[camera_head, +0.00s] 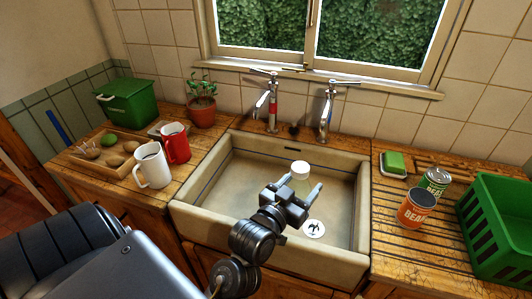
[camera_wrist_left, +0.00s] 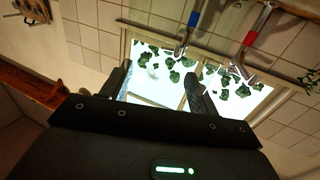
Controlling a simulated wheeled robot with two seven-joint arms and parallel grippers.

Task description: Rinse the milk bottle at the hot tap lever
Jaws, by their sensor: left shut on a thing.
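The milk bottle (camera_head: 300,184) is pale and see-through, with a white top. It stands out over the sink basin, roughly upright. My left gripper (camera_head: 299,195) is shut on it; its fingers lie on either side of the body and hide part of it. In the left wrist view, the gripper's fingers (camera_wrist_left: 158,88) are apart, with the window behind. The red-banded hot tap (camera_head: 273,106) stands behind the sink, beyond the bottle and to its left, with its lever (camera_head: 264,72) on top. The red band also shows in the wrist view (camera_wrist_left: 251,39). My right gripper is out of view.
The blue-banded tap (camera_head: 326,112) is right of the hot tap. White (camera_head: 152,165) and red (camera_head: 175,143) mugs stand left of the sink (camera_head: 345,262). Two cans (camera_head: 416,208) and a green crate (camera_head: 500,230) are at right. A round white patch with a dark figure (camera_head: 314,229) shows in the basin.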

